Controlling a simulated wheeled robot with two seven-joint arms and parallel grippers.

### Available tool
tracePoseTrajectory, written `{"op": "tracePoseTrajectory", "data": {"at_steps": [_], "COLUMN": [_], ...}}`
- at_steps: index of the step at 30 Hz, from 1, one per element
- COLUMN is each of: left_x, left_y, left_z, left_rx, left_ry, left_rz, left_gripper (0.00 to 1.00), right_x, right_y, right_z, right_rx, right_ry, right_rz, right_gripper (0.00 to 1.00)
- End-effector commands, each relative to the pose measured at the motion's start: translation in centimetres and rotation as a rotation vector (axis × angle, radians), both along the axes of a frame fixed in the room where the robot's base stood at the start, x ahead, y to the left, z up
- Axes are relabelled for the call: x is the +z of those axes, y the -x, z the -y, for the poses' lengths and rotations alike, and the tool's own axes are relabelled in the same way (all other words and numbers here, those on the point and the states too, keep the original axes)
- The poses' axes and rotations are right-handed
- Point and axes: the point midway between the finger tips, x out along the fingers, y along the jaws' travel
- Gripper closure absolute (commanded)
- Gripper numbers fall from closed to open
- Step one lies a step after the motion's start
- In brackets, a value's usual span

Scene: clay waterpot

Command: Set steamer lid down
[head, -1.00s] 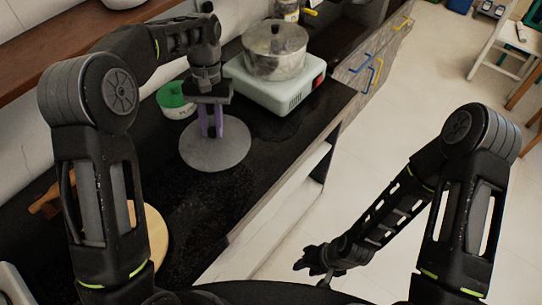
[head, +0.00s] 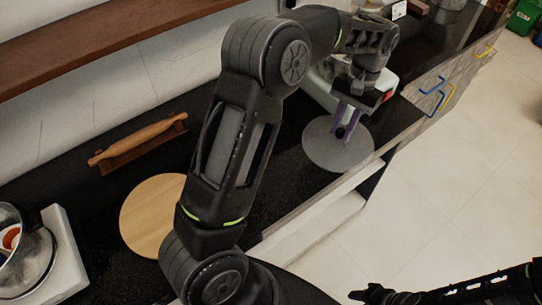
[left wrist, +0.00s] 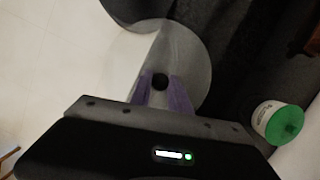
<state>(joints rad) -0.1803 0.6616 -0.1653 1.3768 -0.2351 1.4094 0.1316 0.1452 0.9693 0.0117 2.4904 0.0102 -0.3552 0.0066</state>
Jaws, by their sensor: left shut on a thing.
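The steamer lid (head: 325,151) is a flat, round grey disc with a dark knob. My left gripper (head: 347,130) is shut on the knob, with purple fingers on either side. The lid is over the front part of the dark counter, near its edge. In the left wrist view the lid (left wrist: 190,60) lies below the fingers of my left gripper (left wrist: 161,88), and its left part shows against pale floor. I cannot tell whether it touches the counter. My right gripper (head: 372,294) is low at the bottom right, away from the counter, and its jaws are unclear.
A round wooden board (head: 150,212) and a rolling pin (head: 140,141) on a stand are on the counter to the left. A metal pot (head: 30,265) is at the far left. A green-topped white container (left wrist: 278,122) is near the lid.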

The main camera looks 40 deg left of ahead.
Motion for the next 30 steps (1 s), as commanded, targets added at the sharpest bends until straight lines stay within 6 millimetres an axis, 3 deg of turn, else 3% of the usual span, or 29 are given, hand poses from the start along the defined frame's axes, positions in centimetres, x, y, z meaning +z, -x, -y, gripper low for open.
{"op": "tracePoseTrajectory", "data": {"at_steps": [5, 8, 18, 24, 30], "left_x": [-0.2, -0.4, -0.9, -1.0, -1.0], "left_y": [0.6, 1.5, 6.6, 8.6, 9.2], "left_z": [-2.3, -4.8, -13.8, -15.8, -16.2], "left_rx": [-0.176, -0.383, -1.454, -1.880, -2.029], "left_ry": [0.000, -0.001, -0.006, -0.005, -0.003], "left_rz": [0.000, 0.000, 0.004, 0.002, 0.001], "left_gripper": [1.00, 1.00, 1.00, 1.00, 1.00], "right_x": [-0.3, -0.5, -1.5, -1.8, -1.8], "right_y": [0.0, -0.1, -0.2, -0.3, -0.3], "right_z": [0.0, 0.0, -0.1, -0.1, -0.1], "right_rx": [0.000, 0.001, 0.001, 0.002, 0.002], "right_ry": [0.000, -0.001, -0.004, -0.005, -0.006], "right_rz": [0.001, 0.001, 0.006, 0.008, 0.008], "right_gripper": [0.64, 0.64, 0.64, 0.64, 0.64]}}
